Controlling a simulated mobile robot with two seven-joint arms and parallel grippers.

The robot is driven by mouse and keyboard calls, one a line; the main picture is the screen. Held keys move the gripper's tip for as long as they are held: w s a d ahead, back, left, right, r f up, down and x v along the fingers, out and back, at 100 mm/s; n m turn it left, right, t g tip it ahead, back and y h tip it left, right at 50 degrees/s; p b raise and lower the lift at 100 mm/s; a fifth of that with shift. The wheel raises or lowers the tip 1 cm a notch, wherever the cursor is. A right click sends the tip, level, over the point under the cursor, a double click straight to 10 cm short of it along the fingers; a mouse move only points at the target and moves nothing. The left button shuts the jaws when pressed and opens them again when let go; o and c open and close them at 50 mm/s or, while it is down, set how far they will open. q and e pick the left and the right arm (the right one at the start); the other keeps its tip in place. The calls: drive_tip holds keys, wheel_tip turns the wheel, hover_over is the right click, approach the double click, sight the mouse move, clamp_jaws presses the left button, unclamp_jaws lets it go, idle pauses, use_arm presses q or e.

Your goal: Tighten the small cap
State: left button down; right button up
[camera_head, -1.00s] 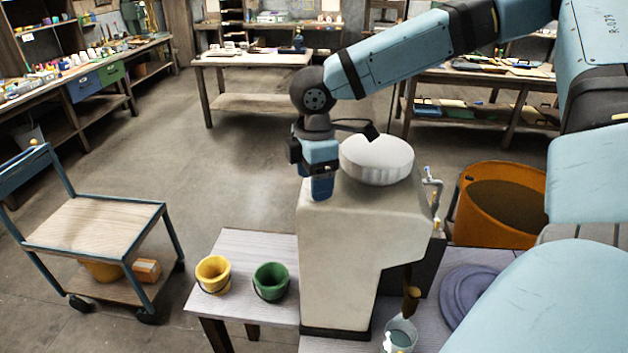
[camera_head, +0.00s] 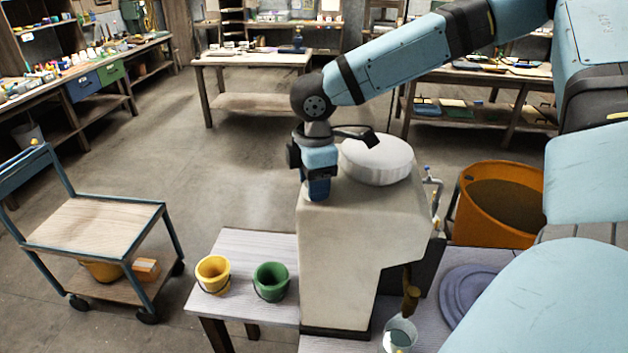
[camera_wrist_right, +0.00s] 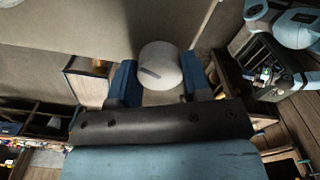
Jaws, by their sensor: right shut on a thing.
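The small cap (camera_wrist_right: 160,62) shows in the right wrist view as a pale rounded knob with a dark slot-like mark. My right gripper (camera_wrist_right: 158,82) is shut on it, one blue finger on each side. In the head view my right gripper (camera_head: 318,190) points down onto the top of the pale mould body (camera_head: 345,240), at its left end. There the small cap is hidden behind the fingers. My left gripper is not in view.
A large white round cap (camera_head: 378,160) sits on the mould just right of my gripper. A yellow bucket (camera_head: 212,275) and a green bucket (camera_head: 271,283) stand on the table at left. An orange tub (camera_head: 500,205) is at right. A wooden cart (camera_head: 95,230) stands further left.

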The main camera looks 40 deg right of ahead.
drive_tip(key=m+p, duration=0.1)
drive_tip(key=m, duration=0.2)
drive_tip(key=shift+m, duration=0.3)
drive_tip(key=m, duration=0.3)
drive_tip(key=shift+m, duration=0.3)
drive_tip(key=m, duration=0.6)
drive_tip(key=shift+m, duration=0.4)
drive_tip(key=o, duration=0.9)
drive_tip(key=shift+o, duration=0.2)
wheel_tip(320, 180, up, 14)
drive_tip(key=b, duration=0.1)
